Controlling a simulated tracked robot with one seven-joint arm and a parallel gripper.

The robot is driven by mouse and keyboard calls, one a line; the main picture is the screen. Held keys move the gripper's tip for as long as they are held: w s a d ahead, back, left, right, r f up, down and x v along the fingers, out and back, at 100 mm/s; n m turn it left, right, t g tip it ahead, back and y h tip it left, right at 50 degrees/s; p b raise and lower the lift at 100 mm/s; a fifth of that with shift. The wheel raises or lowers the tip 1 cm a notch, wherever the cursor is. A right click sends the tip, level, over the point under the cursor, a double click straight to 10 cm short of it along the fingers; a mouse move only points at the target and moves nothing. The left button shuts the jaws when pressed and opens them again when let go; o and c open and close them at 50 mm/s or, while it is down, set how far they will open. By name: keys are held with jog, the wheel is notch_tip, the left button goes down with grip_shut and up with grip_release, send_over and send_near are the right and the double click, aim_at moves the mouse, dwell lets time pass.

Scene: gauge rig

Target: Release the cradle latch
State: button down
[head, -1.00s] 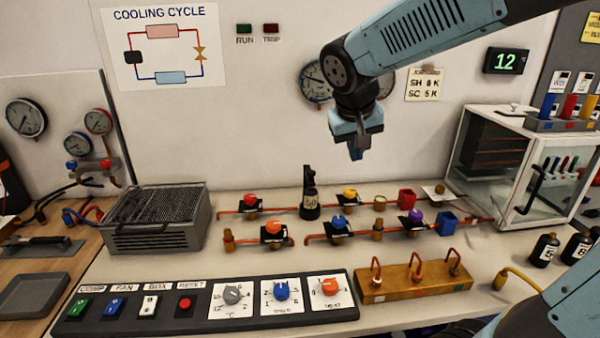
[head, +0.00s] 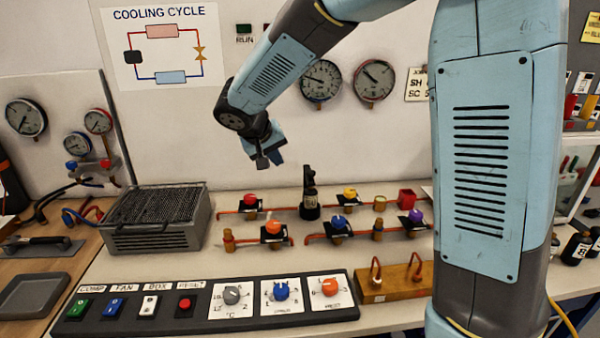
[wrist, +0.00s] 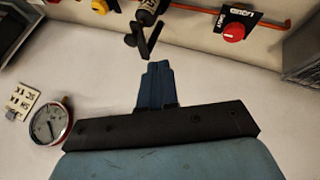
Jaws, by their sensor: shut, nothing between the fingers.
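A small dark bottle with a pale label (head: 310,203) stands upright in a black cradle (head: 308,178) at the back of the bench, among the copper pipes. In the wrist view the bottle (wrist: 147,14) is at the top, with a dark bar (wrist: 155,38) beside it that may be the latch; I cannot tell its position for sure. My gripper (head: 268,160) is shut and empty, in the air up and to the left of the cradle in the head view. In the wrist view my blue fingertips (wrist: 157,67) point towards the cradle, apart from it.
Valves with coloured knobs, such as the red one (head: 250,200) and blue one (head: 338,222), flank the cradle. A grilled grey box (head: 155,230) stands left. A control panel (head: 200,300) lies in front. Gauges (head: 321,80) hang on the wall behind.

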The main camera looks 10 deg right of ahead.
aim_at(309, 170)
jog(key=shift+f, duration=0.1)
dwell(0.3)
jog(key=w+d+f, duration=0.6)
jog(key=d+f, duration=0.1)
jog(key=f, duration=0.1)
jog(key=shift+w, duration=0.15)
dwell(0.3)
dwell(0.4)
